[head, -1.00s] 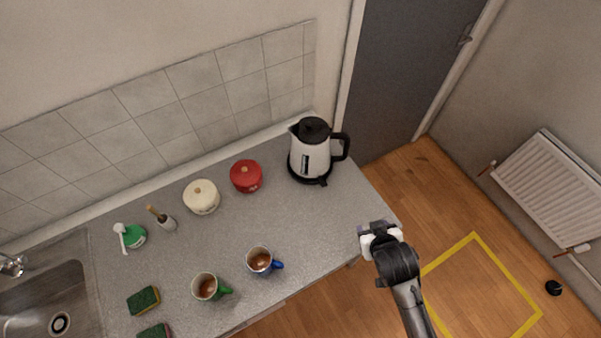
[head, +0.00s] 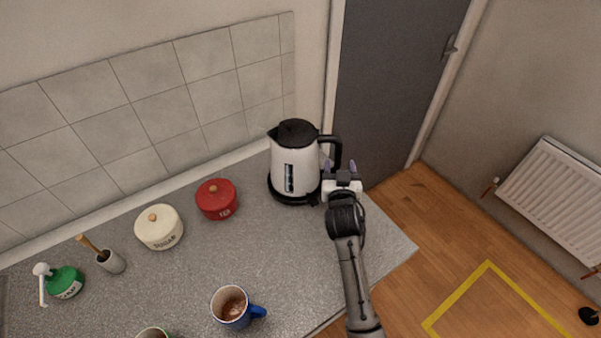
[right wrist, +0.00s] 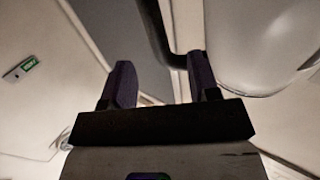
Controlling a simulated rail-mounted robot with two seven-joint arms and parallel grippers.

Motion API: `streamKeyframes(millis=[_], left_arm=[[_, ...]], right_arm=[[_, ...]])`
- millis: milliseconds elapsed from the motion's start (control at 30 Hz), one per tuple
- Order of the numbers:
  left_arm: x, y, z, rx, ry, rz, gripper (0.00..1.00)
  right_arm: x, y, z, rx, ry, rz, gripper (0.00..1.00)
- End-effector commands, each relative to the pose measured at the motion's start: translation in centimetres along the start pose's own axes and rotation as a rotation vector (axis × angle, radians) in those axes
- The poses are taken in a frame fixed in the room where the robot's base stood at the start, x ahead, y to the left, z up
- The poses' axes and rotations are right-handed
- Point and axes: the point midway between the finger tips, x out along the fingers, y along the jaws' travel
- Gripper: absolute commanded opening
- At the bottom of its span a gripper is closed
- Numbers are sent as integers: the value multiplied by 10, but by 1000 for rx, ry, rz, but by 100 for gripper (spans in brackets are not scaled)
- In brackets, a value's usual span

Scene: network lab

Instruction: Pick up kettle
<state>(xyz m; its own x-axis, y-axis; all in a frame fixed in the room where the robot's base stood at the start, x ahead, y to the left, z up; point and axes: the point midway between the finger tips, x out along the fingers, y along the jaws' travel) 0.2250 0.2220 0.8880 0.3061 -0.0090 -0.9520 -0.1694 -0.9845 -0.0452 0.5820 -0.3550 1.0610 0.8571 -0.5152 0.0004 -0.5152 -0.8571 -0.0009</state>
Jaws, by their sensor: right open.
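The white kettle (head: 296,165) with black lid, handle and base stands upright at the back right corner of the counter. Its black handle (head: 335,151) points right. My right gripper (head: 340,166) is open just in front of and below the handle, close to the kettle's right side. In the right wrist view, the two purple fingertips (right wrist: 161,85) are apart, with the dark handle (right wrist: 157,35) ahead between them and the pale kettle body (right wrist: 255,45) at upper right. I cannot tell whether the fingers touch the handle. My left gripper is not in view.
A red pot (head: 216,199) and a cream sugar pot (head: 159,228) stand left of the kettle. A blue mug (head: 231,307) is near the counter's front edge. The grey door (head: 395,90) is behind right.

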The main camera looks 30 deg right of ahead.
Motion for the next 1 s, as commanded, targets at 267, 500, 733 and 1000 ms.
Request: streamKeyframes(millis=[267,500,733,1000], left_arm=[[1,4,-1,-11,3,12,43],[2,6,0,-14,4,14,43],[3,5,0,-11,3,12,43],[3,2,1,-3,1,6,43]], right_arm=[[33,1,-1,-2,2,1,55],[60,0,0,-1,0,1,55],[66,0,0,-1,-1,0,55],[66,0,0,-1,-1,0,42]])
